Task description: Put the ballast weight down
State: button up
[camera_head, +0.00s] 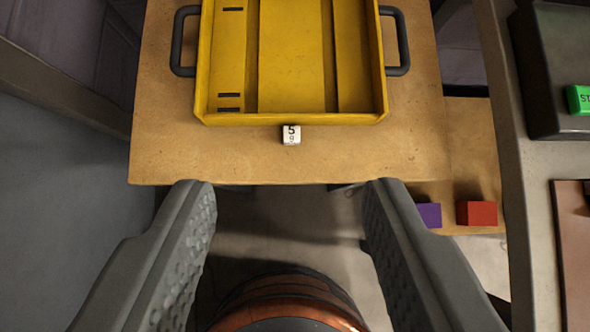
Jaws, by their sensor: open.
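A small white block (291,135) marked with a "5" and a smaller, unclear mark below it rests on the wooden table, close against the front wall of the yellow tray (290,118). It may be the ballast weight; I cannot tell for certain. My gripper (289,186) is open, with its two grey fingers wide apart and nothing held between them. Its fingertips show just below the table's front edge in the picture, nearer to me than the white block. The block lies ahead of the gap between the fingers and touches neither.
The yellow tray has dark handles on both sides. The wooden table (160,155) is clear left and right of the white block. A purple block (428,214) and a red block (477,213) sit on a wooden surface at right. A green button (579,99) shows on a dark box.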

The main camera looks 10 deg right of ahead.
jog(key=w+d+f+g, duration=0.1)
jog(key=w+f+g, duration=0.5)
jog(key=w+g, duration=0.3)
send_over(292, 134)
jog(key=shift+t, duration=0.4)
jog(key=f, duration=1.2)
jog(key=shift+s+d+f, duration=0.1)
jog(key=shift+d+f, duration=0.1)
jog(key=shift+d, duration=0.15)
jog(key=shift+a+f, duration=0.2)
jog(key=shift+f, duration=1.15)
jog(key=shift+a+f, duration=0.15)
jog(key=shift+f, duration=1.15)
grip_shut()
